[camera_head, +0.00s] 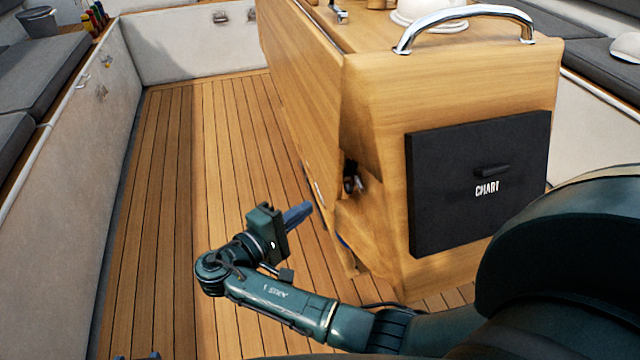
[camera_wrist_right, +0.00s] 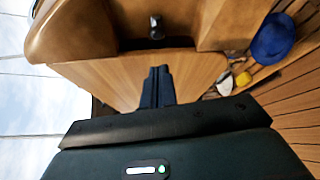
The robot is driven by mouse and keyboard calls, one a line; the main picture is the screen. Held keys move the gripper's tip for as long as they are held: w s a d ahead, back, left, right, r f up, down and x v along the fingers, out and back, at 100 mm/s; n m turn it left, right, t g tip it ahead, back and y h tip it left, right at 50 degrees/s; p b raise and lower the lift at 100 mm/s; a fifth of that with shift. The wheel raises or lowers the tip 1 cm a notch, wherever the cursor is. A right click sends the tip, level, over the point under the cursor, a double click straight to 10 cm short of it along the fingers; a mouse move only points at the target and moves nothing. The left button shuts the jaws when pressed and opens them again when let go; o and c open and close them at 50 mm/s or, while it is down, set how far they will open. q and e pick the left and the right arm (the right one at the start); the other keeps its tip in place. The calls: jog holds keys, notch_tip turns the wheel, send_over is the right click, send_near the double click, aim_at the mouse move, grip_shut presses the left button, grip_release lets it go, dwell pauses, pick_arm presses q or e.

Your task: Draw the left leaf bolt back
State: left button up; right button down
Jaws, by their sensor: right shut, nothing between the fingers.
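The wooden cockpit table (camera_head: 450,90) stands right of centre, with its left leaf (camera_head: 300,100) hanging down along the side. A small dark fitting with a bright metal part (camera_head: 352,180) sits in a recess at the table's near left corner. It looks like the left leaf bolt; its position is too small to tell. In the right wrist view a dark knob (camera_wrist_right: 156,28) shows in a wooden recess, beyond the fingertips. My right gripper (camera_head: 306,210) is shut and empty, left of and below the fitting, apart from it. Its blue fingers (camera_wrist_right: 157,75) point toward the knob.
A black CHART panel (camera_head: 478,185) is on the table's near end, below a chrome handrail (camera_head: 465,14). The plank floor (camera_head: 190,170) left of the table is clear. Cushioned benches (camera_head: 40,65) line both sides. A blue round object (camera_wrist_right: 273,38) shows in the wrist view.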

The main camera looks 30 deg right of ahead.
pick_arm(q)
jog(key=shift+s, duration=0.1)
pick_arm(e)
jog(key=shift+s+d, duration=0.1)
jog(key=shift+s, duration=0.05)
send_near(351, 176)
jog(key=d, duration=0.4)
jog(key=shift+w+b, duration=0.45)
pick_arm(q)
jog(key=shift+w+d+f, duration=0.2)
jog(key=shift+d+f, duration=0.05)
jog(key=shift+f, duration=0.15)
pick_arm(e)
jog(key=shift+d, duration=0.15)
